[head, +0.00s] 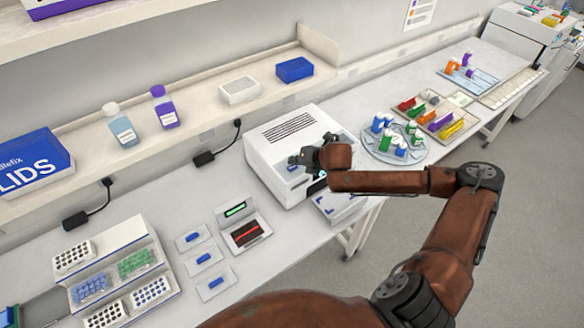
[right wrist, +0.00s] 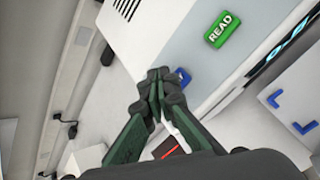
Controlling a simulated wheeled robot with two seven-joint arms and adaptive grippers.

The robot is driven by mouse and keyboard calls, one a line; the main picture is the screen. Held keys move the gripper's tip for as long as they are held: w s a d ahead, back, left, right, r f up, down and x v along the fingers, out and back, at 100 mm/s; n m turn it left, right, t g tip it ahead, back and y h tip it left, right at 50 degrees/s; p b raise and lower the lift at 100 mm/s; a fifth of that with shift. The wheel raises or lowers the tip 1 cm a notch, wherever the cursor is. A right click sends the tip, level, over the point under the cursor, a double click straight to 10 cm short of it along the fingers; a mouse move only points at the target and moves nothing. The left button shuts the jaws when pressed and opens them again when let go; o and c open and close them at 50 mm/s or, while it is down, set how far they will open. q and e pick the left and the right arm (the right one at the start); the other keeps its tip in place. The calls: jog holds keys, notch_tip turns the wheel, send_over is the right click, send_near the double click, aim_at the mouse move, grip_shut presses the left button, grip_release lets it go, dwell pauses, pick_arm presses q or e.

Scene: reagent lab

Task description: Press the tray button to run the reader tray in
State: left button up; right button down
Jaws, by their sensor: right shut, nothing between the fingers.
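The white reader (head: 282,133) stands on the bench in the middle of the head view. Its tray (head: 350,212) sticks out at the front, with blue corner marks; the tray also shows at the right of the right wrist view (right wrist: 300,88). A green READ button (right wrist: 223,29) is on the reader's face. A blue button (right wrist: 185,77) shows partly behind my fingertips. My right gripper (head: 303,160) is shut and empty over the reader, its tips (right wrist: 160,76) beside the blue button; I cannot tell whether they touch it. My left gripper is out of view.
A round rack (head: 372,152) with colored vials stands right of the reader. A small box with a red display (head: 247,234) and several small plates with blue pieces lie left of it. A shelf (head: 215,122) with bottles runs behind.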

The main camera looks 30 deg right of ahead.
aim_at(294, 168)
jog(key=shift+f, duration=0.15)
jog(key=shift+f, duration=0.25)
jog(key=shift+f, duration=0.45)
dwell(1.0)
jog(key=shift+r+p, duration=0.85)
jog(key=shift+p, duration=0.45)
jog(key=shift+r, duration=0.1)
notch_tip(294, 168, up, 5)
jog(key=p, duration=0.5)
jog(key=shift+p, duration=0.4)
